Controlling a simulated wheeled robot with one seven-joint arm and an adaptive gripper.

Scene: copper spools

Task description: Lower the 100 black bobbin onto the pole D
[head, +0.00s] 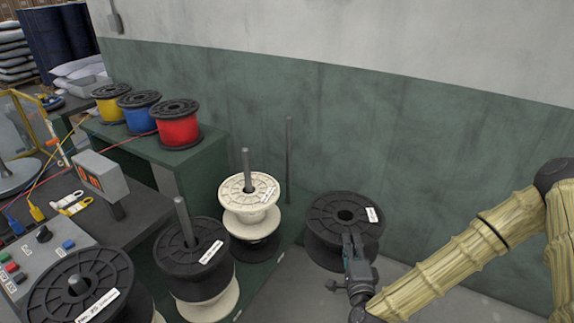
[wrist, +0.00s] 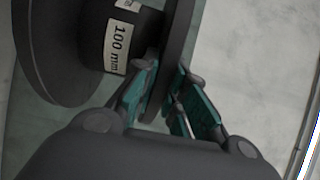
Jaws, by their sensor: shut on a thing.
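My gripper (head: 352,245) is shut on the rim of a black bobbin (head: 328,214), held level in the air at the centre right of the head view. In the wrist view, my fingers (wrist: 169,76) pinch one flange of the bobbin (wrist: 58,60), and its label (wrist: 121,40) reads "100 mm". A bare grey pole (head: 289,150) stands upright left of and behind the bobbin, apart from it. No letter is readable on it; it is the only empty pole I see, and its foot is partly hidden.
A white bobbin (head: 240,191) on a black one, a black bobbin (head: 192,252) on a white one, and a black bobbin (head: 60,295) fill poles to the left. Yellow, blue and red spools (head: 178,128) stand on a green bench. A green wall (head: 400,140) rises behind.

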